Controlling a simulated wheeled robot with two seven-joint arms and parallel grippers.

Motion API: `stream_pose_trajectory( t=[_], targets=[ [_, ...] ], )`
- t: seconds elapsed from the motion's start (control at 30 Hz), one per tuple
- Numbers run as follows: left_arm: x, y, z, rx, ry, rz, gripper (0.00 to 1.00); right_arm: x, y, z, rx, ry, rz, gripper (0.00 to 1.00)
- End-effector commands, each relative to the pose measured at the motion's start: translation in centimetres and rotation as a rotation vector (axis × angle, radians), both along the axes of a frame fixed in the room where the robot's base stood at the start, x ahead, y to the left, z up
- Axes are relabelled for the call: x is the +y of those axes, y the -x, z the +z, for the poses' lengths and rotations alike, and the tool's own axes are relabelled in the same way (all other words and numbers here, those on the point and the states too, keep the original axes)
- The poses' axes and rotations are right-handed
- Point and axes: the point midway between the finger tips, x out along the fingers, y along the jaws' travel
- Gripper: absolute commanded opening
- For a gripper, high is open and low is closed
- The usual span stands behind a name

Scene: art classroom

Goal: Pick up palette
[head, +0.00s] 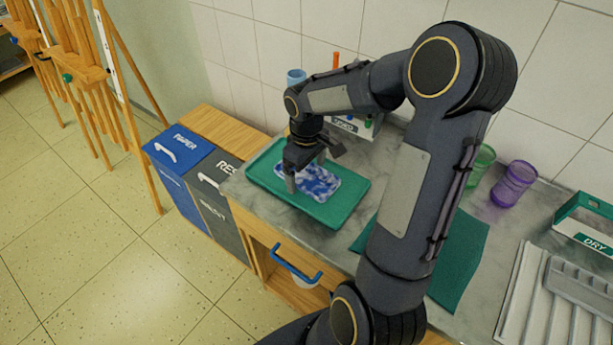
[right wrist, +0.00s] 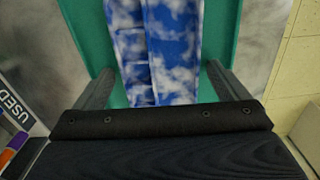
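The palette (head: 325,183), blue with white cloud-like patches, lies on a green tray (head: 322,213) on the counter. It also shows in the right wrist view (right wrist: 160,50), divided into compartments, with the green tray (right wrist: 222,40) around it. My right gripper (head: 311,168) is over the palette, pointing down. In the right wrist view, its fingers (right wrist: 160,85) are spread wide, one on each side of the palette, with gaps between them and its edges. Whether the fingertips reach the tray is hard to tell. My left gripper is not in view.
A box (head: 345,127) stands behind the tray. A purple cup (head: 513,184), a green cup (head: 482,163), a box marked DRY (head: 590,238) and a grey rack (head: 560,300) are to the right. A blue bin (head: 180,157) and a grey bin (head: 221,185) stand left of the counter.

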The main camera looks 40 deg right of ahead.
Motion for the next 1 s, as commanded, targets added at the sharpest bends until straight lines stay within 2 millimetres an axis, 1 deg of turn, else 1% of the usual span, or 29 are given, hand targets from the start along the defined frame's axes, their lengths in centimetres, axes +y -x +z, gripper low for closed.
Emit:
stream_pose_trajectory(
  t=[0.03, 0.07, 0.3, 0.53, 0.67, 0.77, 0.87, 0.97, 1.0],
  targets=[
    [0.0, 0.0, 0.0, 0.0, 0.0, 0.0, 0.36, 0.0, 0.0, 0.0, 0.0, 0.0, 0.0, 0.87],
    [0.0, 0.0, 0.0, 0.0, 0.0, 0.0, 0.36, 0.0, 0.0, 0.0, 0.0, 0.0, 0.0, 0.83],
    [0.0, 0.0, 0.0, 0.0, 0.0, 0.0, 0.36, 0.0, 0.0, 0.0, 0.0, 0.0, 0.0, 0.52],
    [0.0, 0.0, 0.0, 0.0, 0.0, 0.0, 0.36, 0.0, 0.0, 0.1, -0.001, 0.0, 0.0, 0.51],
    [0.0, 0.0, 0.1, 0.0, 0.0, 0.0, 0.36, 0.0, -0.1, 0.6, -0.002, 0.001, 0.0, 0.51],
    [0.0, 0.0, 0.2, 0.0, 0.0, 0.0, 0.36, 0.0, -0.1, 1.5, -0.003, 0.0, 0.001, 0.51],
    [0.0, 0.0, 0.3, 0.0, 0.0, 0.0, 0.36, 0.0, -0.1, 3.1, -0.006, 0.002, 0.001, 0.51],
    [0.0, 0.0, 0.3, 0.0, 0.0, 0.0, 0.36, 0.1, 1.3, 4.9, -0.007, 0.002, -0.002, 0.51],
    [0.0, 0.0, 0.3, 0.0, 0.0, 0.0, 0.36, 0.1, 2.1, 5.9, -0.008, 0.003, -0.001, 0.51]
  ],
)
